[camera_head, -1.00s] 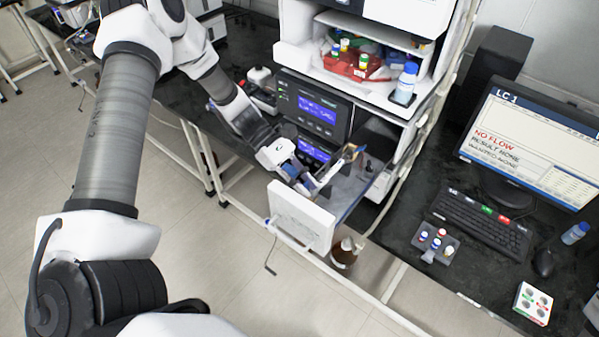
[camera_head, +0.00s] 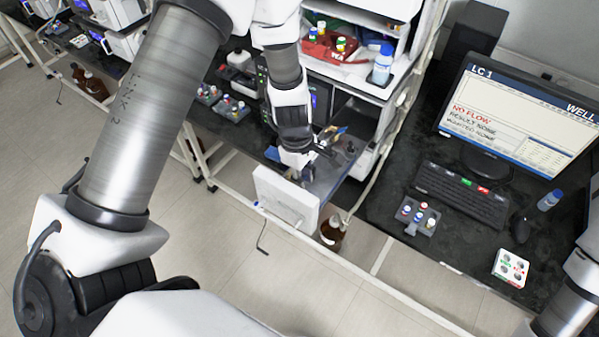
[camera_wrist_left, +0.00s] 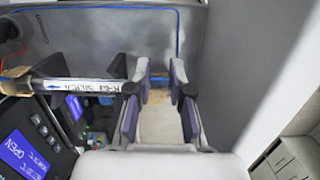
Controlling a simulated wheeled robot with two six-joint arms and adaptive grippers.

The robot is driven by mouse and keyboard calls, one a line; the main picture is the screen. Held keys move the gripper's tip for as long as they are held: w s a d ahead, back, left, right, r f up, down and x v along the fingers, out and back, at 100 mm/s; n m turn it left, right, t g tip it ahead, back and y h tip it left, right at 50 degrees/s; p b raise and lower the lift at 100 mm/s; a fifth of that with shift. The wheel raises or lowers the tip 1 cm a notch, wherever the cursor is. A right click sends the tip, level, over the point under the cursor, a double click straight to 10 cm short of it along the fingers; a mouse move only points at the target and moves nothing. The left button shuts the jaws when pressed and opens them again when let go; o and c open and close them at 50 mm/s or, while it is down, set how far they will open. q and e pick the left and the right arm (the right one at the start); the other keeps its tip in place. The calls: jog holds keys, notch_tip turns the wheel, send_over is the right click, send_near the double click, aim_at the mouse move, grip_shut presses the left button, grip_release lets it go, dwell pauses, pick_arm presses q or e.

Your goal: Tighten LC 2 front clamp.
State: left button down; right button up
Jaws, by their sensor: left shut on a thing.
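My left gripper (camera_head: 322,152) reaches down into an open drawer behind its white front panel (camera_head: 286,197). In the left wrist view its fingers (camera_wrist_left: 161,78) are close together, shut on a small part with blue and tan showing between them. This seems to be the front clamp, but the fingers hide most of it. A pale column with printed lettering (camera_wrist_left: 80,86) lies crosswise just left of the fingers. Dark blocks (camera_wrist_left: 118,66) stand beside its right end. A blue display reading OPEN (camera_wrist_left: 25,155) is at lower left. My right gripper is out of view.
A brown bottle (camera_head: 331,232) stands beside the drawer front. A monitor headed LC 1 (camera_head: 520,115), a keyboard (camera_head: 462,194) and a small vial rack (camera_head: 419,217) are on the right bench. A red bin (camera_head: 330,45) sits on the shelf above.

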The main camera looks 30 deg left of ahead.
pick_arm(q)
jog(key=shift+s+d+f+y, duration=0.1)
jog(key=shift+d+f+y, duration=0.15)
jog(key=shift+y, duration=0.45)
jog(key=c, duration=1)
grip_release()
jog(key=shift+c, duration=0.2)
notch_tip(320, 180, up, 12)
jog(key=shift+d, duration=0.15)
